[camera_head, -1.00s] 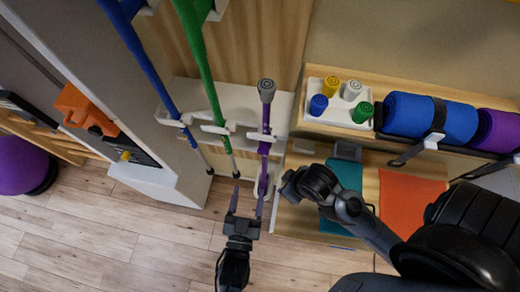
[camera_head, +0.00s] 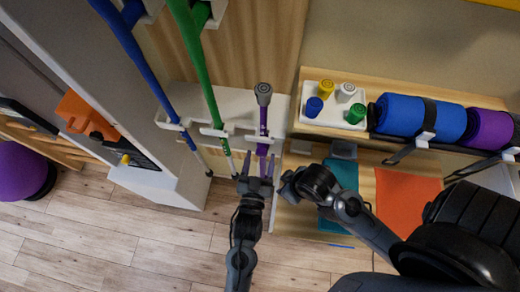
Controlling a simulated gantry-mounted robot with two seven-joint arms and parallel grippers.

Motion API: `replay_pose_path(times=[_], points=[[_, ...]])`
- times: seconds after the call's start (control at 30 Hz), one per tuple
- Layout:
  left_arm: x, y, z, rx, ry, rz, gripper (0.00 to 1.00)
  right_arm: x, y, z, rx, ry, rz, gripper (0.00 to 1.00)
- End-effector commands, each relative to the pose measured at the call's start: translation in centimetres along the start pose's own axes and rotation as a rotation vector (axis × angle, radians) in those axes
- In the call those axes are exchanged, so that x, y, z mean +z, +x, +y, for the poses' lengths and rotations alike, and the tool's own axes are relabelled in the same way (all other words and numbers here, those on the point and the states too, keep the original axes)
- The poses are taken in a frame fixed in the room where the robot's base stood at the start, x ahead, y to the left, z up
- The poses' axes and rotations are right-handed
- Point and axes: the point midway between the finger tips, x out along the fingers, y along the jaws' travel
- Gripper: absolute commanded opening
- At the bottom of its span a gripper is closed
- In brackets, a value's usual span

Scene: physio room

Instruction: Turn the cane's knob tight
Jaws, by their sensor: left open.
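A purple cane (camera_head: 263,123) with a grey top end stands in a white holder beside a green cane (camera_head: 197,62) and a blue cane (camera_head: 130,45). The frames do not show which cane the task means, and I cannot make out a knob. My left gripper (camera_head: 257,161) is open, its fingers pointing up the picture. In the picture its fingers lie either side of the purple cane's lower shaft; I cannot tell whether they touch it. My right gripper (camera_head: 284,186) is just right of it, near the cane's lower part; its jaws are not clear.
A white tray (camera_head: 328,119) of coloured ferrules stands on a wooden shelf with blue (camera_head: 405,115) and purple rolls. Teal and orange (camera_head: 404,205) sheets lie below. An orange thing (camera_head: 80,112) is at left. The wooden floor (camera_head: 120,235) at lower left is clear.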

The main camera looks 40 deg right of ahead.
Motion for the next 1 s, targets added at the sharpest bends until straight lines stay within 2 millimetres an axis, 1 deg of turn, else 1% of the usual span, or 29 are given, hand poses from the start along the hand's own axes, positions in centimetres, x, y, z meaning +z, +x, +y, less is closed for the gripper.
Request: replay_pose_path(times=[0.3, 0.33, 0.6, 0.7, 1.0], points=[[0.0, 0.25, 0.03, 0.0, 0.0, 0.0, 0.62, -0.01, 0.0, -0.16, -0.005, 0.006, 0.0, 0.43], [0.0, 0.25, 0.02, 0.0, 0.0, 0.0, 0.61, -0.01, -0.01, -0.17, -0.005, 0.006, 0.0, 0.43], [0.01, 0.22, 0.02, 0.0, 0.0, 0.0, 0.2, -0.03, -0.02, -0.22, -0.007, 0.009, 0.001, 0.43], [0.01, 0.22, 0.01, 0.0, 0.0, 0.0, 0.06, -0.03, -0.02, -0.22, -0.007, 0.008, 0.001, 0.43], [-0.1, 0.21, 0.01, 0.001, 0.039, 0.0, 0.06, -0.13, -0.39, -0.12, -0.004, 0.005, 0.001, 0.43]])
